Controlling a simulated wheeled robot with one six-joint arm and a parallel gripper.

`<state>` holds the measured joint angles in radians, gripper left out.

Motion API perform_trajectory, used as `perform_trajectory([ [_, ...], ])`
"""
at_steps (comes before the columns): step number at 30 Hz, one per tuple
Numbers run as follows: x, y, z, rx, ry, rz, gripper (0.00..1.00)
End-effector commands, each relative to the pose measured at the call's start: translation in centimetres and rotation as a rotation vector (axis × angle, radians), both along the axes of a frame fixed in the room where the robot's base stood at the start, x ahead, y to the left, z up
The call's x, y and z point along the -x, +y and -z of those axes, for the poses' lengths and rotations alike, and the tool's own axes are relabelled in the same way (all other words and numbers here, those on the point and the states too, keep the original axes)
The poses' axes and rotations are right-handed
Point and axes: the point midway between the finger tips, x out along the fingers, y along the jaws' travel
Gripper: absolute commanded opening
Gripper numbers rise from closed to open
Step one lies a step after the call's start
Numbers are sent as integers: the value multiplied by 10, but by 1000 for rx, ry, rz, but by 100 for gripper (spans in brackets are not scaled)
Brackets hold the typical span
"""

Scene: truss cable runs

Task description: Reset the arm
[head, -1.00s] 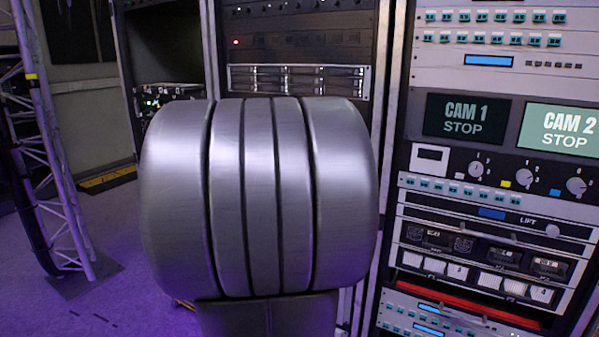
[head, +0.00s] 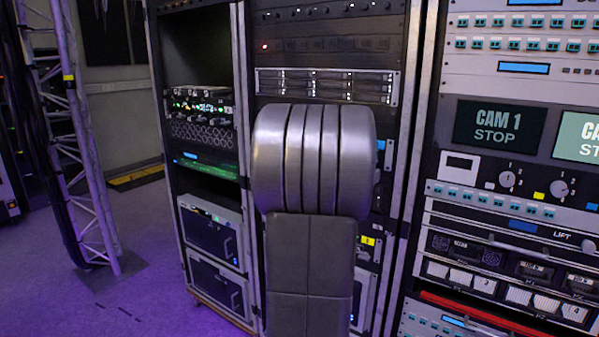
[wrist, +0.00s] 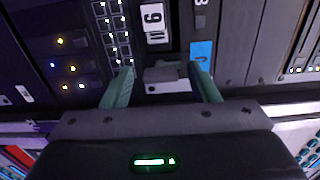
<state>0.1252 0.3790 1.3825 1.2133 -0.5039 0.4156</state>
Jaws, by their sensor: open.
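My gripper (wrist: 162,88) shows in the wrist view with its two green fingers apart, and it is open. Nothing is seen held between the fingers. Beyond the fingertips is a dark rack panel (wrist: 225,35) with a white label marked 9 (wrist: 153,22), a blue label (wrist: 201,50) and a small grey block (wrist: 166,72). I cannot tell whether the fingers touch any of it. In the head view my silver arm joint and grey link stand in front of the middle rack, and my gripper is hidden there.
The middle equipment rack (head: 243,120) stands behind my arm. At right is a control rack (head: 485,200) with the CAM 1 STOP screen (head: 499,125) and the CAM 2 screen (head: 580,137). A truss tower (head: 85,150) stands at left. Purple floor (head: 150,285) between them is clear.

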Motion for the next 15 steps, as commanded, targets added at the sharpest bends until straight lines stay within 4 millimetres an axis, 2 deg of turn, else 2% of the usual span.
perform_trajectory([
  [9, 3, 2, 0, 0, 0, -1, 55],
  [15, 22, 16, -1, -2, -3, -3, 55],
])
